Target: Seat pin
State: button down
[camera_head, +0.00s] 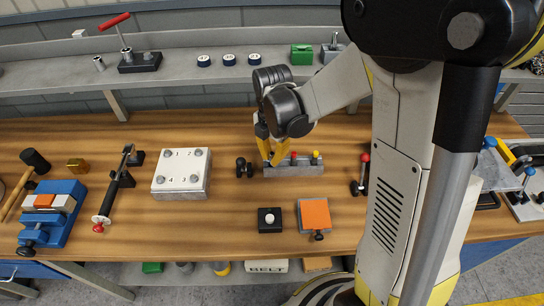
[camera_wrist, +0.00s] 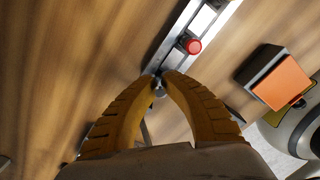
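A long grey block (camera_head: 305,170) lies on the wooden bench, with a red-topped pin (camera_head: 294,156) and a yellow-topped pin (camera_head: 315,155) standing in it. My gripper (camera_head: 272,163) points down at the block's left end. In the wrist view my gripper's yellow fingers (camera_wrist: 161,76) come together around a small silvery pin (camera_wrist: 158,90), of which little shows. The grey block (camera_wrist: 205,22) runs up and right from the fingertips, with the red top (camera_wrist: 193,46) close by. Whether the held pin is in its hole is hidden by the fingers.
A small black fixture (camera_head: 243,167) stands just left of the block. A white numbered plate (camera_head: 182,173) lies farther left. A black box with a white button (camera_head: 269,220) and an orange-topped block (camera_head: 314,214) stand in front. A red-knobbed lever (camera_head: 364,172) stands to the right.

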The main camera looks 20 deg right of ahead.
dwell(0.3)
jog(key=c, duration=1)
grip_release()
jog(key=shift+c, duration=0.2)
jog(key=shift+r+p, duration=2.6)
jog(key=shift+r, duration=0.95)
